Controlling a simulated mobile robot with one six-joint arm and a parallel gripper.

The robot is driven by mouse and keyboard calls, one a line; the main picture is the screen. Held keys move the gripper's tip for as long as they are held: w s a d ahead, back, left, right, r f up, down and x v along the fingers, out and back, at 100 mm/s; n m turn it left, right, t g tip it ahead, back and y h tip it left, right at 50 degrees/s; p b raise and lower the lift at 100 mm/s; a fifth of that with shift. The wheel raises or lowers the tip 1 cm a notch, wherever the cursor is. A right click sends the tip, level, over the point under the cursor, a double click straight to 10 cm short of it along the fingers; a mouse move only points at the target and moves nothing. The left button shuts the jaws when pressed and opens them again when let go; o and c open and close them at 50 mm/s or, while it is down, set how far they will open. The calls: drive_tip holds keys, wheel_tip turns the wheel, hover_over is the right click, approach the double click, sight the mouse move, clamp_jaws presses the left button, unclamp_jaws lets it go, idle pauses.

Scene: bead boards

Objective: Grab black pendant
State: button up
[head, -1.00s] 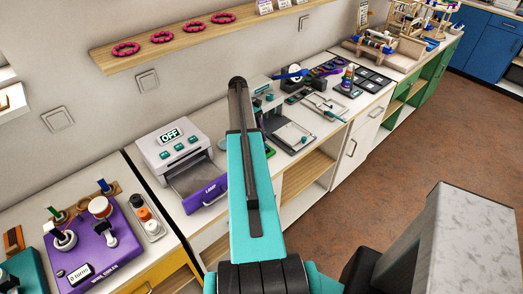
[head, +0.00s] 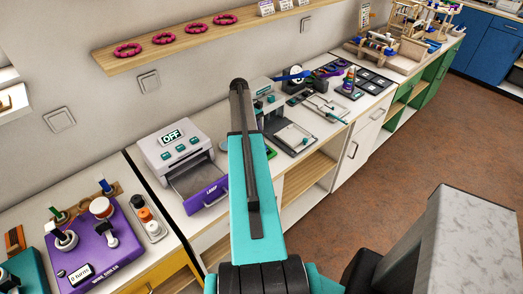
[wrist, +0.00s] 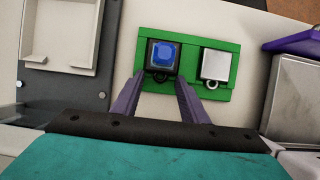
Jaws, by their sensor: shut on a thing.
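The black pendant (wrist: 149,65) has a blue square top and a small ring at its lower edge. It sits at the left place of a green holder (wrist: 196,94) in the wrist view. My gripper (wrist: 161,80) has its two purple fingers at the pendant's left and right sides, shut on it. The pendant still appears to be in the holder; I cannot tell whether it is lifted. A second pendant (wrist: 215,66), pale silver with a ring, sits just right of it. In the head view my arm hides the gripper and the pendant; a bit of the green holder (head: 270,152) shows.
A grey board with a pale tray (wrist: 60,38) lies left of the holder in the wrist view. A lamp unit (head: 182,150) reading OFF, with its drawer out, stands left of my arm in the head view. A purple machine (head: 95,245) is further left.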

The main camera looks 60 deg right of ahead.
drive_tip(key=shift+r, duration=0.25)
drive_tip(key=shift+r+b, duration=1.05)
drive_tip(key=shift+r, duration=0.5)
drive_tip(key=s+a+b, duration=0.1)
drive_tip(key=s, duration=0.3)
drive_tip(key=s+a+r+b, duration=0.1)
drive_tip(key=s+a, duration=0.1)
drive_tip(key=s, duration=0.3)
drive_tip(key=s+a+b, duration=0.1)
drive_tip(key=s+b, duration=0.1)
drive_tip(key=s, duration=0.2)
drive_tip(key=shift+s+a+r, duration=0.15)
drive_tip(key=shift+s+a, duration=0.1)
drive_tip(key=shift+s, duration=0.05)
drive_tip(key=shift+s+a+r, duration=0.15)
drive_tip(key=shift+s+a, duration=0.05)
drive_tip(key=shift+s, duration=0.65)
drive_tip(key=shift+s, duration=0.1)
